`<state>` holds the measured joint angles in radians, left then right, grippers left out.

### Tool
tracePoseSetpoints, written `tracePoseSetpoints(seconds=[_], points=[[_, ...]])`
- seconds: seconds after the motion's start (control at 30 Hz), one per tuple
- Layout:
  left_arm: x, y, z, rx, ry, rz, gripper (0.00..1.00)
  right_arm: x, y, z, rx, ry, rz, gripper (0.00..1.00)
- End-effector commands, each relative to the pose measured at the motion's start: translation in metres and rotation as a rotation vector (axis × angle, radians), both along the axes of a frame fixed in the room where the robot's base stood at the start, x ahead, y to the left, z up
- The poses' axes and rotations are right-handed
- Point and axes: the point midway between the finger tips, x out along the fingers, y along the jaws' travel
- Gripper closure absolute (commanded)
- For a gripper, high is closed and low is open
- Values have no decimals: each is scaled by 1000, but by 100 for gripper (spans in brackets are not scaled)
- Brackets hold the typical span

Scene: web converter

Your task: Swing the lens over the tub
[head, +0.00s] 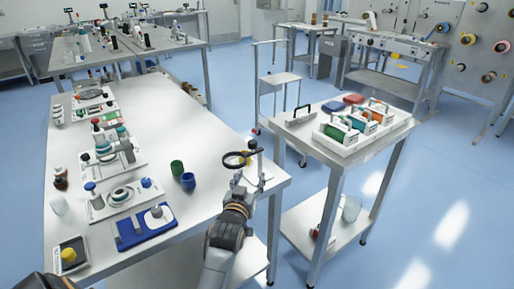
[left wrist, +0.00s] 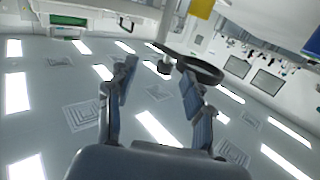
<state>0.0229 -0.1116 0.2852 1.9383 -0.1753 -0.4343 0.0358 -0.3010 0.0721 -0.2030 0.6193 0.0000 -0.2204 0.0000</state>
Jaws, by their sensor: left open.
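The lens (head: 235,160) is a round black-rimmed ring on a small stand with an upright post (head: 252,150), near the right edge of the long white table. A blue cup-like tub (head: 188,181) stands on the table to its left, with a green one (head: 177,168) just behind; which is the task's tub I cannot tell. The lens is not above either. My left gripper (head: 239,186) is just in front of and below the lens. In the left wrist view its fingers (left wrist: 158,92) are apart, with the lens rim (left wrist: 201,69) beyond them, partly behind the right finger.
A blue board (head: 146,229) and several white-based devices (head: 121,198) line the left of the table (head: 215,130). Bare tabletop lies behind the cups.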

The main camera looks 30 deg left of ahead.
Motion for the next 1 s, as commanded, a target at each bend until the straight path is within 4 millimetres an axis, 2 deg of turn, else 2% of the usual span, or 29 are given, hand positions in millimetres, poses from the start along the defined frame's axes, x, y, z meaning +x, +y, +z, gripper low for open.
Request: tracePoseSetpoints(seconds=[0.03,0.1,0.2,0.37,0.8,1.0], points=[[-3,6,16,5,-30,17,48,0,0,-2,-1,-1,0,60],[-7,12,32,11,-60,33,48,1,-1,-3,-1,-1,0,60],[-7,17,43,14,-79,45,48,1,-1,-2,-2,-1,1,60],[9,24,44,15,-80,45,48,1,-6,0,-7,-2,1,60],[90,57,44,15,-80,45,48,2,-9,6,-10,-3,-1,60],[111,66,43,14,-80,44,48,2,-9,6,-10,-3,-1,60]])
